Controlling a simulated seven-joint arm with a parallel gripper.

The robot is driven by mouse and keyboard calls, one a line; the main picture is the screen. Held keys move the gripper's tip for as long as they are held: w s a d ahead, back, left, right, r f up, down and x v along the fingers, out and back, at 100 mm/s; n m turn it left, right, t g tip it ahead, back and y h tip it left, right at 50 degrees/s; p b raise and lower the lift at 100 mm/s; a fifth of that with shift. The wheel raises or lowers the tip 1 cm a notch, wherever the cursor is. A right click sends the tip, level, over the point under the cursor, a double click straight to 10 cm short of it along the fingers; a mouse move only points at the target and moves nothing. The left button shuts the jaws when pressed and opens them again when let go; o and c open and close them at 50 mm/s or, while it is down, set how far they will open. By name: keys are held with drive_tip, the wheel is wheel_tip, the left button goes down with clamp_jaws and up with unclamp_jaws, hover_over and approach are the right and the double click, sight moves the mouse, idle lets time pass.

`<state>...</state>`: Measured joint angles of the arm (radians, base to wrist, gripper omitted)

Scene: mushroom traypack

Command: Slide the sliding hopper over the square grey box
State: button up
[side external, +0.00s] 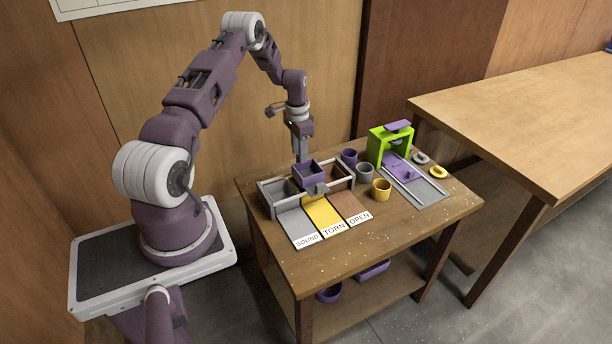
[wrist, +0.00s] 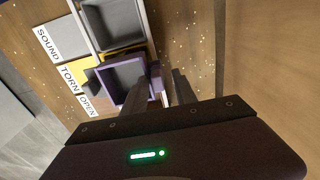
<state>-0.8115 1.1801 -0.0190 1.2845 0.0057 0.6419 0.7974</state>
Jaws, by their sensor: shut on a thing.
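The sliding hopper (side external: 309,175) is a purple open-topped square box riding on the grey rail frame (side external: 346,164), around its middle. In the wrist view the hopper (wrist: 104,78) shows its dark inside, with a yellow strip beside it. The square grey box (wrist: 106,22) is open at the SOUND end and uncovered; it also shows at the left of the frame in the side view (side external: 272,190). My gripper (side external: 303,158) points down at the hopper's rear wall. In the wrist view my gripper (wrist: 160,90) has its fingers astride that wall, shut on it.
Grey, yellow (side external: 322,213) and brown (side external: 351,206) chutes lead to SOUND, TORN and OPEN labels. Purple (side external: 349,157), grey (side external: 364,173) and yellow (side external: 381,189) cups stand to the right. Beyond is a green stand (side external: 375,146) over a railed grey plate (side external: 430,191).

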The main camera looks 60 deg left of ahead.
drive_tip(key=shift+o, duration=0.3)
drive_tip(key=s, duration=0.3)
drive_tip(key=s+f, duration=0.1)
drive_tip(key=s, duration=0.3)
drive_tip(key=s+f, duration=0.1)
drive_tip(key=s, duration=0.3)
drive_tip(key=shift+s+d+f, duration=0.1)
drive_tip(key=shift+s+d, duration=0.1)
drive_tip(key=shift+d, duration=0.05)
drive_tip(key=o, duration=1)
drive_tip(key=shift+w+r, duration=0.2)
drive_tip(key=shift+r, duration=1.95)
drive_tip(key=w+d+r+y, duration=0.1)
drive_tip(key=w+d+r, duration=0.25)
drive_tip(key=r, duration=0.45)
drive_tip(key=w+d+r, duration=0.2)
drive_tip(key=d+r, duration=0.3)
drive_tip(key=r, duration=0.2)
drive_tip(key=s+d+r+t, duration=0.2)
drive_tip(key=d+r, duration=0.9)
drive_tip(key=d, duration=0.2)
drive_tip(key=s+d+r+t+h, duration=0.1)
drive_tip(key=s+d+r+t, duration=0.2)
drive_tip(key=s+d, duration=1.2)
drive_tip(key=v, duration=0.3)
drive_tip(key=shift+r, duration=0.2)
